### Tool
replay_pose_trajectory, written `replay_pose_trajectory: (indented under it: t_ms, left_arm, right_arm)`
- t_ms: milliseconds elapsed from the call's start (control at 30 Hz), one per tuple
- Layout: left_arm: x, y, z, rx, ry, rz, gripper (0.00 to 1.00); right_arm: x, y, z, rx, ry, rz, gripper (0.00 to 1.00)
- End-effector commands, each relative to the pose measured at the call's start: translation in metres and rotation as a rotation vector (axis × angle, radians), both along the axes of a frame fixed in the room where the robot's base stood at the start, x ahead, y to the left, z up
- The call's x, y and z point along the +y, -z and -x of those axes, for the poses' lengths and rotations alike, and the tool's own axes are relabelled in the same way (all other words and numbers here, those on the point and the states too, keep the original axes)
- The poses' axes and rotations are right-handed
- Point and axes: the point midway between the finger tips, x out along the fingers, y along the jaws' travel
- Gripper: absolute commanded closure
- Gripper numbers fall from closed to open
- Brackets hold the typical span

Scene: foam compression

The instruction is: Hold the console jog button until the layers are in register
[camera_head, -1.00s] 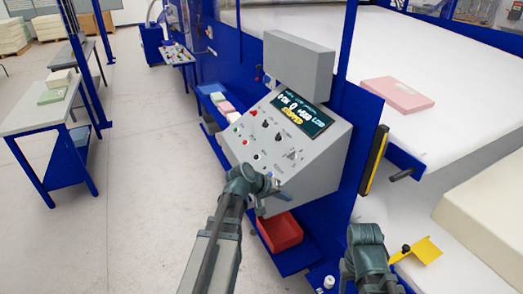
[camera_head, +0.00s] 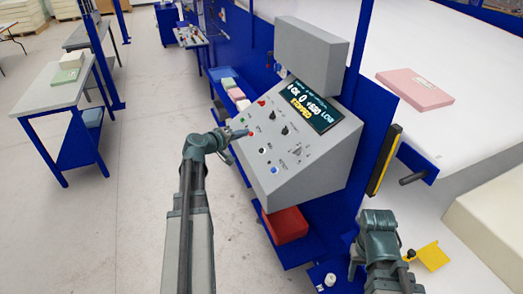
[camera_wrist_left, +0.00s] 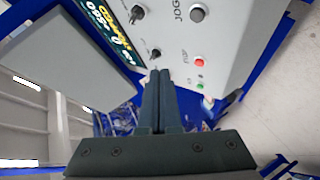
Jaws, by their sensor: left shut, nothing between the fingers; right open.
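The grey sloped console (camera_head: 305,150) stands in the middle of the head view. Its display (camera_head: 308,104) shows yellow text that seems to read STOPPED. The jog button (camera_wrist_left: 198,13), dark with a pale ring and labelled JOG, is at the top of the left wrist view. In the head view it seems to be the black button (camera_head: 262,151). My left gripper (camera_head: 243,134) is shut and empty near the red stop button (camera_head: 250,133); contact cannot be told. Its fingers (camera_wrist_left: 160,75) point at the panel, off the jog button. My right gripper (camera_head: 378,222) is open at lower right, its fingertips unclear.
A grey box (camera_head: 311,55) rises behind the console. A red bin (camera_head: 287,225) sits below it. A pink foam block (camera_head: 415,90) lies on the white bed (camera_head: 470,130) at right. A yellow bracket (camera_head: 432,256) is beside my right arm.

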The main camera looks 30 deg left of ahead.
Motion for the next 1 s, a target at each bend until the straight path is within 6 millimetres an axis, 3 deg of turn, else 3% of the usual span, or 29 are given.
replay_pose_trajectory:
  t_ms: [267, 800, 1000]
  left_arm:
    - [-0.003, 0.009, -0.003, 0.0, 0.001, -0.001, 1.0]
    - [-0.025, 0.066, -0.028, 0.001, 0.003, -0.001, 1.0]
    - [-0.03, 0.076, -0.035, 0.001, 0.0, 0.0, 1.0]
  right_arm:
    - [0.0, 0.008, 0.0, 0.0, 0.0, 0.0, 0.5]
    - [0.0, 0.066, 0.0, 0.0, 0.001, 0.0, 0.5]
    - [0.0, 0.076, 0.0, 0.0, 0.002, 0.0, 0.5]
